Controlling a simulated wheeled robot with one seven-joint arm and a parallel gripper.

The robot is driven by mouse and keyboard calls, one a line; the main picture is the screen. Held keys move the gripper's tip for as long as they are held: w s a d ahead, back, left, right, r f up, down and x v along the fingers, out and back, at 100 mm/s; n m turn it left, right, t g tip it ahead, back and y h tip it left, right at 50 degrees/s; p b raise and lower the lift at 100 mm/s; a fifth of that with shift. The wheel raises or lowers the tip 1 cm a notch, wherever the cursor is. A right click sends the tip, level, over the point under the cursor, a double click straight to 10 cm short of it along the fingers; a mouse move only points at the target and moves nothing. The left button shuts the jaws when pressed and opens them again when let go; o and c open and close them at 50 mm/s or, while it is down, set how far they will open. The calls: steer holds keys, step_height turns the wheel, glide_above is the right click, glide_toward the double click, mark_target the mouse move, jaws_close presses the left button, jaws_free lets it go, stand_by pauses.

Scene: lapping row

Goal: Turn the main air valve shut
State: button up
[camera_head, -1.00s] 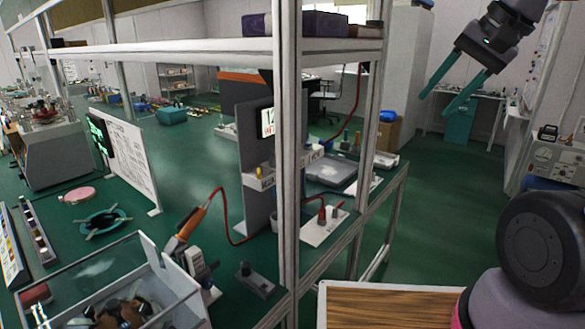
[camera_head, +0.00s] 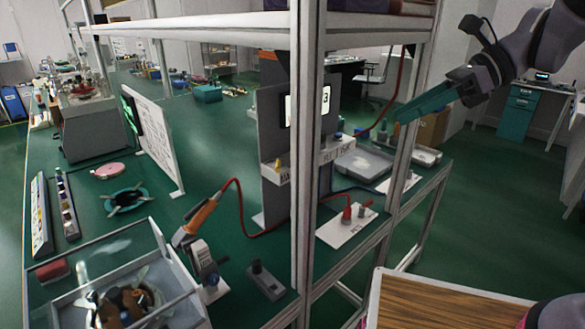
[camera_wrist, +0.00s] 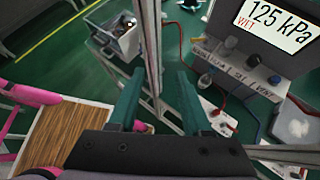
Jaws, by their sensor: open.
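My gripper (camera_head: 408,110) has two teal fingers, open and empty, in the air right of the rack post in the head view. The wrist view shows the spread fingers (camera_wrist: 160,76) with a rack post between them. A grey panel (camera_head: 268,190) with a lit display stands behind the post; in the wrist view the display (camera_wrist: 278,22) reads 125 kPa, WET. Its labelled ledge (camera_wrist: 232,80) carries small knobs. A white plate (camera_head: 343,229) with red fittings lies beside it, joined to a red hose. I cannot tell for sure which part is the main air valve. My gripper touches none of these.
A metal rack post (camera_head: 308,150) and upper shelf (camera_head: 220,25) stand before the panel. A grey tray (camera_head: 362,165) is behind the plate. A wooden-topped surface (camera_head: 430,305) is at the front right. Green floor is open at the right.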

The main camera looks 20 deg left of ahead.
steer(key=w+a+f+m+g+y, duration=0.1)
steer(key=a+f+m+y, duration=0.15)
steer(key=a+m, duration=0.35)
steer(key=m+t+y, duration=0.2)
steer(key=m+t, duration=0.2)
steer(key=m, duration=1.1)
glide_toward(278, 166)
steer(key=x, duration=0.7)
steer(key=shift+s+a+f, duration=0.2)
steer(key=shift+s+f, duration=0.1)
steer(key=shift+s, duration=0.15)
jaws_close()
